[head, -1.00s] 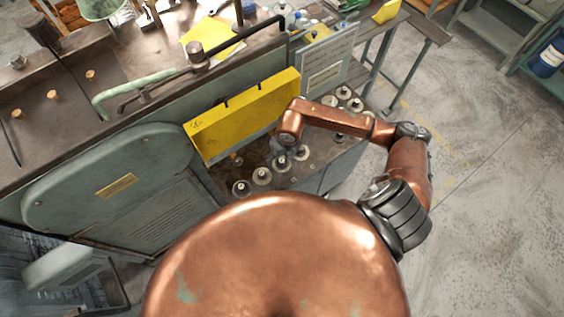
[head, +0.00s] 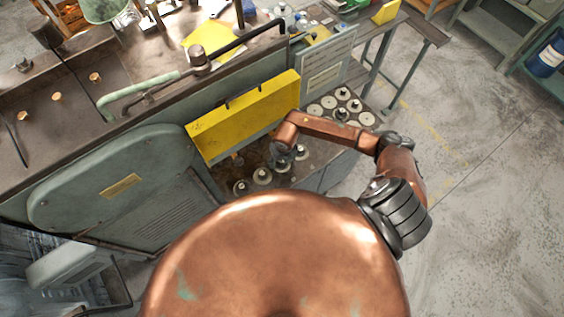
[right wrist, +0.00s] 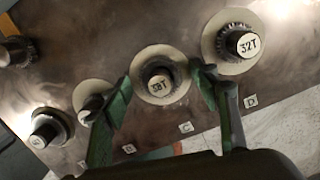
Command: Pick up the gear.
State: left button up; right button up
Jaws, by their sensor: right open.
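Several dark gears on posts with pale round discs stand on the brown machine top in the right wrist view. One gear (right wrist: 158,80), with a tooth-number label that I cannot read for sure, lies between the two green fingers of my right gripper (right wrist: 163,100). The fingers are open, one on either side of it, and do not visibly grip it. Another gear (right wrist: 238,43), labelled 32T, is to the upper right. In the head view my right gripper (head: 283,158) points down among the gears and is partly hidden by its arm. My left gripper is not in view.
A yellow guard panel (head: 245,115) stands just behind the gears, left of my right arm. More pale discs (head: 342,112) sit at the right end. A small gear (right wrist: 47,128) and other posts stand at the left in the wrist view. Open floor (head: 480,200) is to the right.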

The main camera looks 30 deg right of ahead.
jog(key=shift+c, duration=0.6)
jog(key=c, duration=1.3)
jog(key=shift+r, duration=0.15)
jog(key=shift+r, duration=0.2)
notch_tip(320, 180, up, 2)
jog(key=shift+w+r+b, duration=0.1)
jog(key=shift+b, duration=0.7)
jog(key=s+a+r+b, duration=0.1)
jog(key=s+a+r, duration=0.1)
jog(key=s+r, duration=0.1)
jog(key=s+a+r+b, duration=0.1)
jog(key=s+a+r, duration=0.2)
jog(key=s, duration=0.2)
jog(key=s+a+r+b, duration=0.1)
jog(key=s+a+r, duration=0.1)
jog(key=s+r, duration=0.2)
jog(key=shift+a+r, duration=0.1)
jog(key=shift+a, duration=0.3)
jog(key=shift+w, duration=0.1)
